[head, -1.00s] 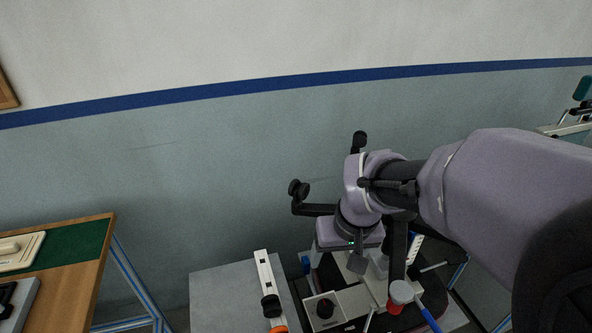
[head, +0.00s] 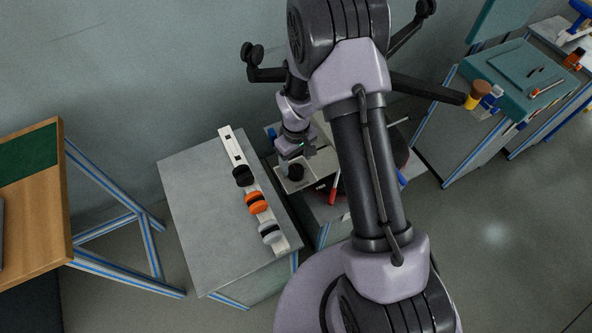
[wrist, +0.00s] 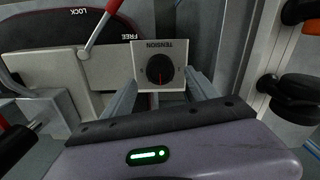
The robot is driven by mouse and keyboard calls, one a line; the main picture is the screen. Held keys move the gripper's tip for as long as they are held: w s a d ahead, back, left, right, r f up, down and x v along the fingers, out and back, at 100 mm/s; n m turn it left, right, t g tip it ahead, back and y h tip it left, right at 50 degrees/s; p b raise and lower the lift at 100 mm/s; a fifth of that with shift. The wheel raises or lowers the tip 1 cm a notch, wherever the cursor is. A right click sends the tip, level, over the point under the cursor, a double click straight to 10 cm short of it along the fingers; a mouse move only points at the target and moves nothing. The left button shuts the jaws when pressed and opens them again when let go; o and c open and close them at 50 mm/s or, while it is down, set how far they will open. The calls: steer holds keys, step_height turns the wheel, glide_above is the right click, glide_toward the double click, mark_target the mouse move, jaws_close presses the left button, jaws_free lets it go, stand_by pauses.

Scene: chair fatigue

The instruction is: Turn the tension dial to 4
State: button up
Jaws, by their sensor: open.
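The tension dial (wrist: 160,70) is a round black knob with a red pointer line, on a pale plate (wrist: 178,46) marked TENSION, which reads upside down in the wrist view. The red line runs from the knob's middle toward my gripper's side. The scale figures are too small to read. In the head view the dial (head: 296,172) sits on the pale panel just below my wrist. My gripper (wrist: 160,88) is open and empty, with one finger on each side of the dial. Whether the fingers touch the knob cannot be told.
A red-tipped lever (wrist: 98,30) stands left of the dial, by a panel marked LOCK and FREE. A white rail (head: 228,142) with black, orange and grey rollers lies on the grey table (head: 190,190) to the left. A wooden table (head: 48,200) stands farther left.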

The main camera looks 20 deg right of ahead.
mark_target(296, 170)
step_height(296, 170, down, 5)
steer(key=shift+r+b, duration=0.15)
steer(key=shift+b, duration=0.35)
steer(key=c, duration=1.4)
steer(key=shift+o, duration=0.2)
steer(key=m+b, duration=0.1)
steer(key=m, duration=0.3)
steer(key=shift+m, duration=0.3)
steer(key=shift+m+b, duration=0.7)
steer(key=shift+m, duration=1.1)
